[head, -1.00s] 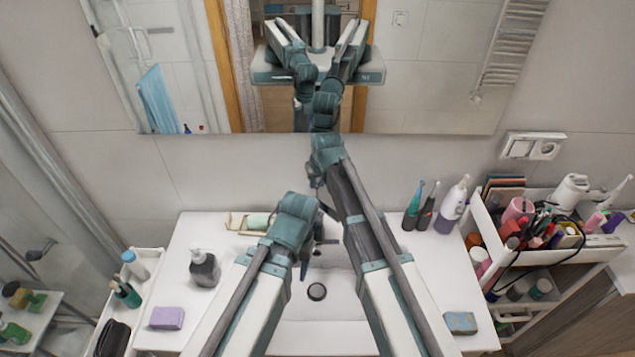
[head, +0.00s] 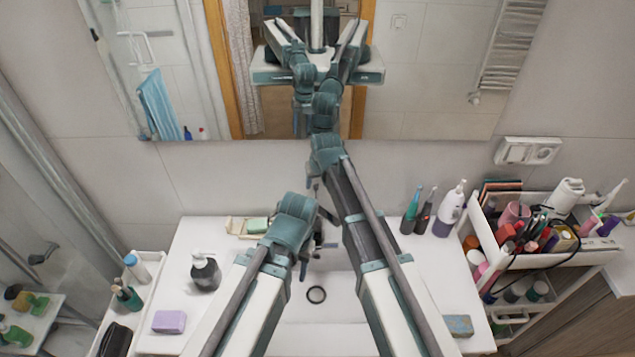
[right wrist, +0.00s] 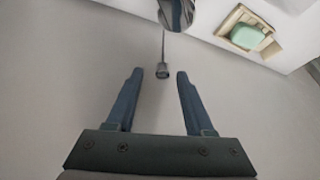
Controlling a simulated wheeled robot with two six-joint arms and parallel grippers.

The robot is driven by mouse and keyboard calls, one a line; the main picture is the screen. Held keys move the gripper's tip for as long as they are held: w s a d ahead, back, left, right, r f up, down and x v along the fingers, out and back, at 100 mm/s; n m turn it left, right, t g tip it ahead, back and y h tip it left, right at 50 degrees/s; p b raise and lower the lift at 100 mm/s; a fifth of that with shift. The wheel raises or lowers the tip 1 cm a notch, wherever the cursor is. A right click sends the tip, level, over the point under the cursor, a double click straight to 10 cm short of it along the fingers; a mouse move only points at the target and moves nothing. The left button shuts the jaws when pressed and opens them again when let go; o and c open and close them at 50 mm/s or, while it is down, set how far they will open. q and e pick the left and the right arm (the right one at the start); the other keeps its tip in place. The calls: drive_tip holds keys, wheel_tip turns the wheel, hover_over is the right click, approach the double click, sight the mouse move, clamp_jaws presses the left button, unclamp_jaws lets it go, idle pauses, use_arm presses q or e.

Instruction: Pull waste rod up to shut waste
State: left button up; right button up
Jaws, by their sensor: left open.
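The waste rod (right wrist: 163,70), a thin rod with a small dark knob, shows in the right wrist view beside the shiny tap (right wrist: 176,12). My right gripper (right wrist: 159,74) is open, with the knob in the gap between its fingertips; neither finger visibly touches it. In the head view my right gripper (head: 315,187) is above and behind the basin, and the rod is hidden by my arms. My left gripper (head: 312,245) is lower, open, near the tap over the basin. The round waste (head: 316,294) shows in the basin; I cannot tell its stopper's height.
A soap dish with green soap (head: 257,225), a dark soap pump (head: 205,271) and a purple block (head: 169,321) stand left on the counter. Toothbrushes and a white bottle (head: 449,208) stand at right. A loaded cart (head: 480,220) is beside the counter. The mirror is close behind.

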drive_tip(key=p+v, duration=1.2)
drive_tip(key=v, duration=0.1)
drive_tip(key=shift+r+p, duration=0.35)
drive_tip(key=s+d+f+g+h+b, duration=0.1)
drive_tip(key=s+d+f+g+b, duration=0.1)
drive_tip(key=s+f+b, duration=0.9)
drive_tip(key=s+d+f+g+h+b, duration=0.1)
drive_tip(key=s+d+f+g+b, duration=0.1)
drive_tip(key=s+f+b, duration=1)
drive_tip(key=shift+s+d+f+n+g, duration=0.35)
drive_tip(key=shift+s+f, duration=0.25)
drive_tip(key=shift+f, duration=0.2)
